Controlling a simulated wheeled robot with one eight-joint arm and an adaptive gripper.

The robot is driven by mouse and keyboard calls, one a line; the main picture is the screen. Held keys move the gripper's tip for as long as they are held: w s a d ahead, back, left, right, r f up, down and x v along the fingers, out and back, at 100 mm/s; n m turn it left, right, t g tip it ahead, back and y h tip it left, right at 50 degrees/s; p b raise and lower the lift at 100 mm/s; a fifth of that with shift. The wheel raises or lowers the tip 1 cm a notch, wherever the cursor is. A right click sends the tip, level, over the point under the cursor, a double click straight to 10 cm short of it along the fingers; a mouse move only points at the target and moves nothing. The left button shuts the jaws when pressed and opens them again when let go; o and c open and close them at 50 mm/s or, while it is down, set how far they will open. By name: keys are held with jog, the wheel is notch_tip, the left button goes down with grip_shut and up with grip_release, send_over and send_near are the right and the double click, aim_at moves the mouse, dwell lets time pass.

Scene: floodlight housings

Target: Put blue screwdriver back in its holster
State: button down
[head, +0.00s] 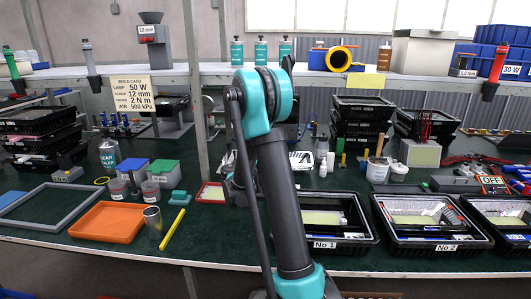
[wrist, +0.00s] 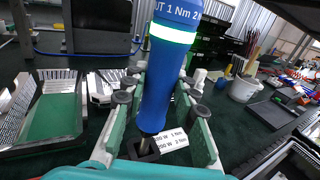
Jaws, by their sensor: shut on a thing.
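In the wrist view, the blue screwdriver (wrist: 165,75) stands slightly tilted between the teal fingers of my gripper (wrist: 162,90), which is shut on its handle. The handle has a pale band and white lettering on its upper part. Its thin metal shaft points down to a small black holster (wrist: 143,150) with a white label beside it. The shaft's lower end meets the holster's opening; I cannot tell how deep it sits. In the head view, my own arm hides the gripper, the screwdriver and the holster.
Black trays marked No 1 (head: 368,243) and No 2 (head: 386,205) line the bench's front right. An orange tray (head: 108,222) and grey frame (head: 52,221) lie at left. Stacked black crates (head: 360,118) stand behind. A white tub (wrist: 244,88) shows in the wrist view.

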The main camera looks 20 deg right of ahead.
jog(key=shift+f, duration=3)
jog(key=c, duration=1.1)
grip_release()
jog(key=shift+c, duration=0.2)
jog(key=shift+a, duration=0.1)
jog(key=v, duration=1.1)
jog(key=shift+s+a, duration=0.25)
jog(key=shift+s, duration=0.1)
jog(key=shift+a, duration=0.1)
